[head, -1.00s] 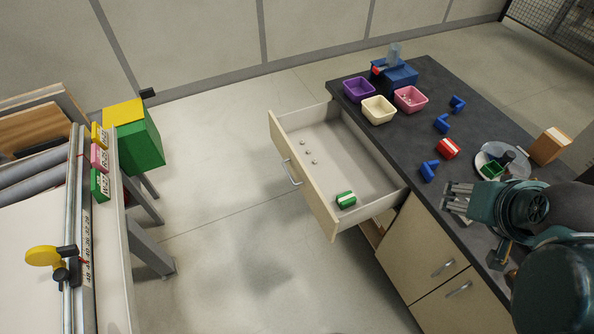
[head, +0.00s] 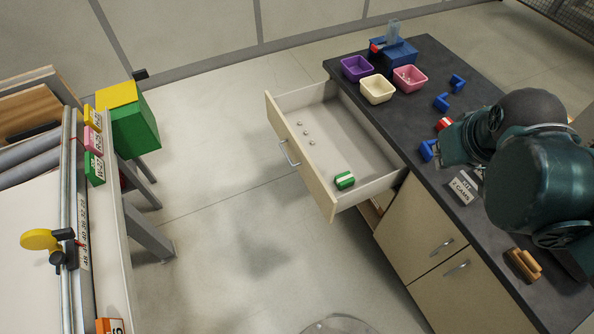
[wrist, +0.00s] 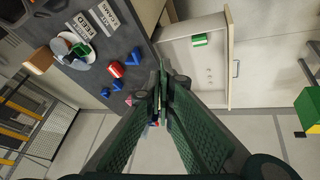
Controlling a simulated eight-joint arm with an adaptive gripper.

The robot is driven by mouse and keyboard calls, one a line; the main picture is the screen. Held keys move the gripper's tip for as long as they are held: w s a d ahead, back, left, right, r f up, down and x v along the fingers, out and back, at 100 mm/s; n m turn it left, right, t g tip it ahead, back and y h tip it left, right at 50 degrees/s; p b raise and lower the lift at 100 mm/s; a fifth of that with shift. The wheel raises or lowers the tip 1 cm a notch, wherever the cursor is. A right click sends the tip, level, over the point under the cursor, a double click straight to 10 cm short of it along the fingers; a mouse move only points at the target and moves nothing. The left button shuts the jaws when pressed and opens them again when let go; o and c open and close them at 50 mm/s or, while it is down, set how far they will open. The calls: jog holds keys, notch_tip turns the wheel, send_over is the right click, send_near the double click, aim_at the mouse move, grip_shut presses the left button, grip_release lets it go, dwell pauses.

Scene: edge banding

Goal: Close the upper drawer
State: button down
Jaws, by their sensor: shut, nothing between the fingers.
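The upper drawer (head: 350,139) is pulled well out of the cabinet, with its front panel (head: 300,158) and metal handle (head: 289,153) facing left. A green and white block (head: 344,180) and several small round pieces lie inside it.
On the dark worktop (head: 400,133) stand purple (head: 356,68), cream (head: 377,89) and pink (head: 410,79) bins, blue angled pieces (head: 441,102) and a red block (head: 445,124). Closed cabinet fronts (head: 420,236) lie below. Floor left of the drawer is clear, up to a bench (head: 100,250).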

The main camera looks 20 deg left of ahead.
jog(key=w+a+f+n+g+b, duration=0.1)
jog(key=w+a+f+n, duration=0.35)
jog(key=a, duration=0.35)
jog(key=w+a+f+n+g+h+b, duration=0.1)
jog(key=w+a+f+n+b, duration=0.1)
jog(key=w+a+f+n, duration=0.45)
jog(key=w+a+f+n+b, duration=0.15)
jog(key=a+f, duration=0.25)
jog(key=a, duration=0.6)
jog(key=s+a+f+n+h+b, duration=0.2)
jog(key=a+f+n, duration=0.7)
jog(key=a+f, duration=1.1)
jog(key=shift+s+a+f+n+g+b, duration=0.35)
jog(key=shift+s+a+b, duration=0.2)
jog(key=shift+s, duration=0.25)
jog(key=shift+d+f, duration=0.1)
jog(key=w+d+f+b, duration=0.3)
jog(key=w+d+f, duration=0.2)
jog(key=f, duration=0.4)
jog(key=shift+w+d, duration=0.2)
jog(key=shift+w, duration=0.05)
